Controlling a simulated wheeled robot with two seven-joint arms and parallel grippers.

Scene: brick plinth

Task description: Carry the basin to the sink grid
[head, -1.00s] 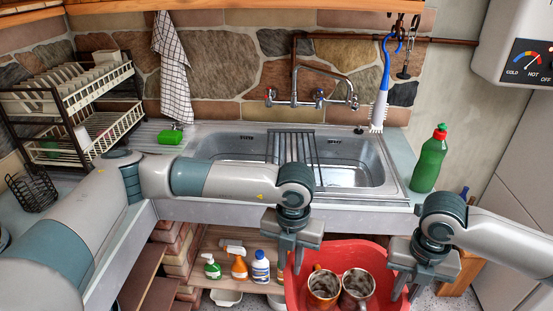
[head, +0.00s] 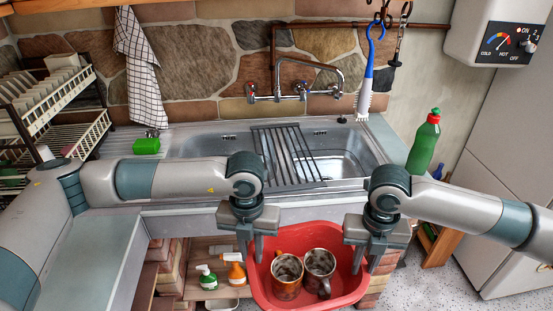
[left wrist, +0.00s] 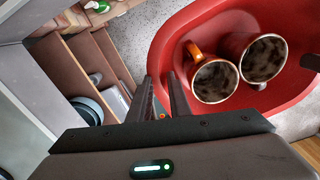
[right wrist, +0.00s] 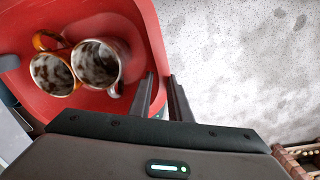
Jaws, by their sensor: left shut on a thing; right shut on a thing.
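The red basin (head: 310,239) hangs in front of the sink, below counter height, with two mugs inside. My left gripper (head: 248,255) is shut on the basin's left rim, which also shows in the left wrist view (left wrist: 165,50). My right gripper (head: 366,262) is shut on its right rim, seen in the right wrist view (right wrist: 150,45).
A green bottle (head: 424,143) stands on the counter right of the sink. A green sponge (head: 146,146) lies on the left. A tap (head: 303,95) rises behind the grid, and a blue brush (head: 367,80) hangs at right. A dish rack (head: 60,115) stands far left.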

